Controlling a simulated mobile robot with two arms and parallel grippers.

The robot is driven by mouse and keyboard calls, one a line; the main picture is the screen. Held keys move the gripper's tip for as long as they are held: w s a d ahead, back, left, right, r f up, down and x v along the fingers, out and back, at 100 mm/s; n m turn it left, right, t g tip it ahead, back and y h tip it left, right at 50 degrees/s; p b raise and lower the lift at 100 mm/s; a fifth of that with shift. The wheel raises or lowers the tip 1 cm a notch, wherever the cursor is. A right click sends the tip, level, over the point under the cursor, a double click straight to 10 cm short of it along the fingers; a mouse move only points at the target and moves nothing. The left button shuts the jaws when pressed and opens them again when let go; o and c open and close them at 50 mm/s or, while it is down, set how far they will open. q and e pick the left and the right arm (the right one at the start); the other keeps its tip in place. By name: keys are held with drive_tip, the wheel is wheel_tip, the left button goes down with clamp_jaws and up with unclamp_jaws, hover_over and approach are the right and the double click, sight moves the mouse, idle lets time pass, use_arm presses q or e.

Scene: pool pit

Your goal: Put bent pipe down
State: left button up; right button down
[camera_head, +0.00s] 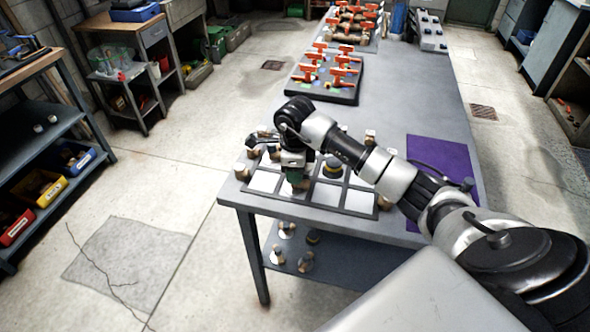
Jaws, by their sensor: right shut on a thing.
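My right arm reaches in from the right over the table. Its gripper (292,168) points down at the black-framed grid tray (357,213) at the near end of the table. It is shut on a small greenish and brown piece, probably the bent pipe (297,180), which is low over the tray's near left cells. The gripper hides much of the piece, and I cannot tell whether it touches the tray. My left gripper is not in view.
Small brown fittings (242,171) stand around the tray's left and back edges. A purple mat (431,153) lies to the right, partly behind my arm. A dark board with red valves (318,80) lies farther back. More fittings (305,261) are on the lower shelf.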

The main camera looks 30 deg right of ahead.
drive_tip(key=c, duration=0.9)
unclamp_jaws()
drive_tip(key=shift+o, duration=0.2)
wheel_tip(320, 180, up, 12)
drive_tip(key=b, duration=0.1)
